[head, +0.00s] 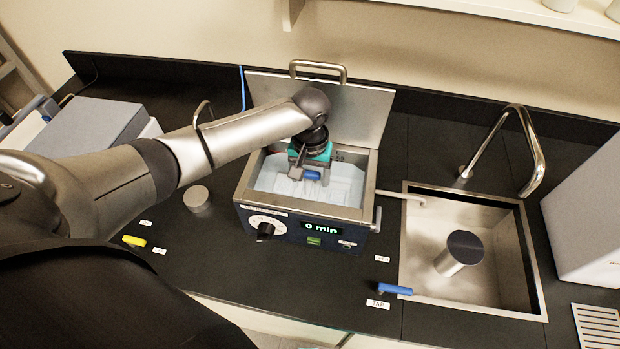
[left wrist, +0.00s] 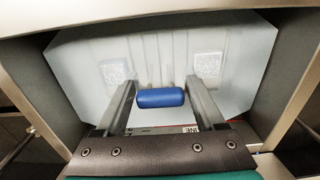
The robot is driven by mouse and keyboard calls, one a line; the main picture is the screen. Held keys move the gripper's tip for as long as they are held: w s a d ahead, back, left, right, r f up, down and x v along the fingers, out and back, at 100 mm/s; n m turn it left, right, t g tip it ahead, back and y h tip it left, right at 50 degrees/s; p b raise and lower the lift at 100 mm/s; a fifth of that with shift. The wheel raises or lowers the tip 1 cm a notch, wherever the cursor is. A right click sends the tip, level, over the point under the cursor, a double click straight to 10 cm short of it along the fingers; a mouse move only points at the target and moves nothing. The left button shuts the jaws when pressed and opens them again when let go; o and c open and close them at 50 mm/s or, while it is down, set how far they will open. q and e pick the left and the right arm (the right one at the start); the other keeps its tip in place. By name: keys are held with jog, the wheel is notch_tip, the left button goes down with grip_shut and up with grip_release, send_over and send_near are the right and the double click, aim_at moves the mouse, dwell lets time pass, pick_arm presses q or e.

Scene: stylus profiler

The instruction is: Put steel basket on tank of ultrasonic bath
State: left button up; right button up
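The ultrasonic bath (head: 305,225) stands in the middle of the counter with its lid (head: 355,105) raised at the back and its display reading 0 min. Its open tank (head: 345,185) holds a pale, translucent surface. My left gripper (head: 308,172) points down into the tank. A blue cylindrical grip (left wrist: 161,98) lies between its two fingers, one at each end; I cannot tell whether they press on it. No steel basket body shows clearly; pale ribs and two speckled patches (left wrist: 115,71) show below the grip. My right gripper is not in view.
A sink (head: 420,260) with a curved faucet (head: 535,165) and a dark-topped cylinder (head: 460,252) is to the right. A blue tap handle (head: 395,289) lies in front of it.

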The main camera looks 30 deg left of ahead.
pick_arm(q)
jog(key=shift+o, duration=1)
jog(key=shift+r, duration=0.15)
notch_tip(320, 180, up, 12)
jog(key=shift+r+p, duration=0.1)
jog(key=shift+p, duration=0.25)
jog(key=shift+c, duration=0.2)
